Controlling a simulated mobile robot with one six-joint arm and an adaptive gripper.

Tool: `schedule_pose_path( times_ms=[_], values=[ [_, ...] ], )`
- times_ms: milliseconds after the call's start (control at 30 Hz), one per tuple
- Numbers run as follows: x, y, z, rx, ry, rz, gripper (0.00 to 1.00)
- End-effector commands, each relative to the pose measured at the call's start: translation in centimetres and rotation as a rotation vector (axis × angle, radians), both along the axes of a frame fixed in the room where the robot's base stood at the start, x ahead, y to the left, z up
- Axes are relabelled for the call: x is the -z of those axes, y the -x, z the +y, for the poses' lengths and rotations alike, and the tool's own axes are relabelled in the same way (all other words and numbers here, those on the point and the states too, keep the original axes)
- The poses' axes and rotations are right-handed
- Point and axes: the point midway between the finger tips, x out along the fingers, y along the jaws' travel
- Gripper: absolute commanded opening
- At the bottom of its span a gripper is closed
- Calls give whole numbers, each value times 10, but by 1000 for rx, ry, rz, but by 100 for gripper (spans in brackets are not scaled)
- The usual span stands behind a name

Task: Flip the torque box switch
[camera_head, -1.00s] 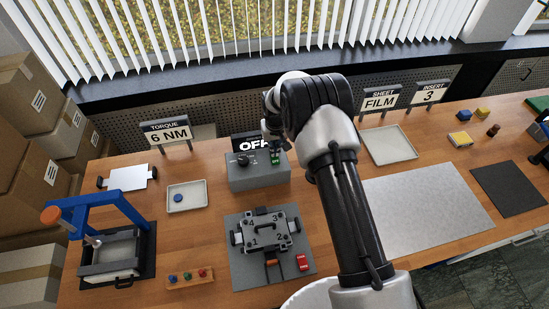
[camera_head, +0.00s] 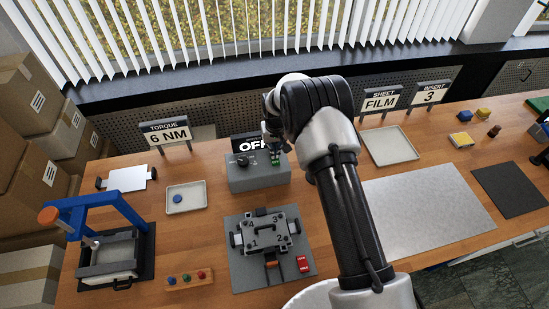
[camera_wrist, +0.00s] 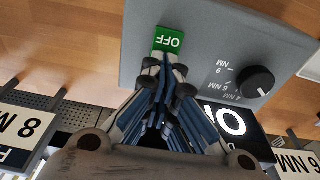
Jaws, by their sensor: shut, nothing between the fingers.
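The torque box (camera_head: 258,178) is a grey box at the back of the table, with a black knob (camera_head: 243,160) on its left and a display reading OFF (camera_head: 250,143) behind. In the wrist view the knob (camera_wrist: 255,82) sits beside 4, 6 and NM marks. The green switch (camera_wrist: 168,40) is marked OFF. My gripper (camera_wrist: 166,62) is shut and empty, its fingertips over the near part of the switch and hiding some of it. I cannot tell whether they touch. In the head view my gripper (camera_head: 275,153) is above the box's right side.
A grey fixture (camera_head: 265,231) with a numbered plate lies in front. A tray (camera_head: 187,198) with a blue disc and a blue-framed press (camera_head: 100,220) are left. A grey mat (camera_head: 425,205) lies right.

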Motion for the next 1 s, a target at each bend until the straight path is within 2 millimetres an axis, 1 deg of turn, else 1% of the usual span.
schedule_pose_path(
  times_ms=[33, 200, 700, 833, 1000],
  values=[
    [-6, -1, 0, 0, 0, -2, 0],
    [-21, -1, 0, 0, -1, -3, 0],
    [-61, -1, 0, 0, -1, -3, 0],
    [-67, -1, 0, 0, -1, -4, 0],
    [-66, -1, 0, 0, -1, -3, 0]
  ],
)
